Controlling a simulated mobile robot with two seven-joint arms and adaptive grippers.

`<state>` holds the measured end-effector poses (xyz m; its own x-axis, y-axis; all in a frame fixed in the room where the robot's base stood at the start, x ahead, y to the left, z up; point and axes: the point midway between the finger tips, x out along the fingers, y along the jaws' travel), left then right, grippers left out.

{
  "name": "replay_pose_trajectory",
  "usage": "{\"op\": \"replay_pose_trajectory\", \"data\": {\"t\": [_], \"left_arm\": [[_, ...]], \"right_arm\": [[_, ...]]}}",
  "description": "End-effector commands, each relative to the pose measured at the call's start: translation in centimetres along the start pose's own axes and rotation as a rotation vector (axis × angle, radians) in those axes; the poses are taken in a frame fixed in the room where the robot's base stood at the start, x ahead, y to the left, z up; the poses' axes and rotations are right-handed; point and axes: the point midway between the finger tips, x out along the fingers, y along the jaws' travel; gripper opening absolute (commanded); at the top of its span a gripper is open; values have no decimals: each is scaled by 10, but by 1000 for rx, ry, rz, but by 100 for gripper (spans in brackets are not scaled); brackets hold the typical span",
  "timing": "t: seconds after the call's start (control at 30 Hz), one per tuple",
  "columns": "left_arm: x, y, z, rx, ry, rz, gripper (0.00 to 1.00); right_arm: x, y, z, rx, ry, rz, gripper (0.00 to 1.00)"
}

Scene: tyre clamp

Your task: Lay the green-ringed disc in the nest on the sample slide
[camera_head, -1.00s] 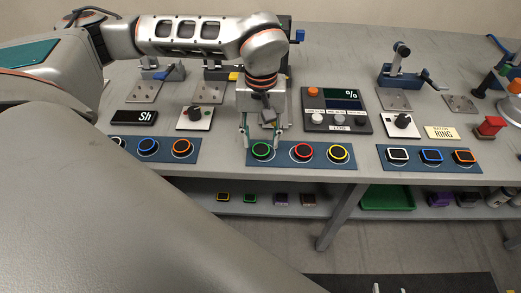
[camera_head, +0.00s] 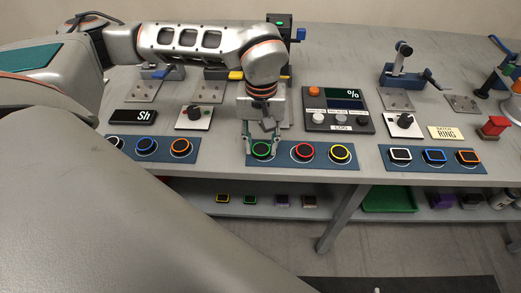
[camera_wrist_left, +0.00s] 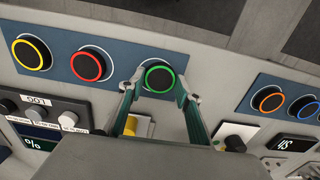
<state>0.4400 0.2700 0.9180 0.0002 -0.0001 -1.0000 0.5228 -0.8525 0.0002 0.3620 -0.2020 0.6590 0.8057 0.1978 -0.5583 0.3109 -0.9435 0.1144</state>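The green-ringed disc (camera_head: 262,149) is black with a green rim and sits at the left end of the middle blue mat (camera_head: 286,163). My left gripper (camera_head: 263,144) is down at this disc. In the left wrist view, the fingers of the left gripper (camera_wrist_left: 161,86) stand on either side of the green-ringed disc (camera_wrist_left: 159,78), spread apart. Whether they touch its rim cannot be told. I cannot make out the sample slide or its nest for sure; my arm hides part of the bench behind the gripper. My right gripper is not in view.
A red-ringed disc (camera_head: 304,152) and a yellow-ringed disc (camera_head: 341,153) sit to the right on the same mat. A display box with knobs (camera_head: 337,111) stands behind them. Other blue mats with parts lie left and right (camera_head: 432,160). Clamps stand farther back.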

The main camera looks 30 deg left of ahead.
Motion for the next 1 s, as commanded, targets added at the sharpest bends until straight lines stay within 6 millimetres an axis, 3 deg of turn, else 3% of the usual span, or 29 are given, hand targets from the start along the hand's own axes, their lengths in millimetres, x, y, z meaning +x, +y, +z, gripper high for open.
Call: {"op": "replay_pose_trajectory", "data": {"t": [1.0], "left_arm": [[-61,0,0,0,0,0,12]], "right_arm": [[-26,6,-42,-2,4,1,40]]}}
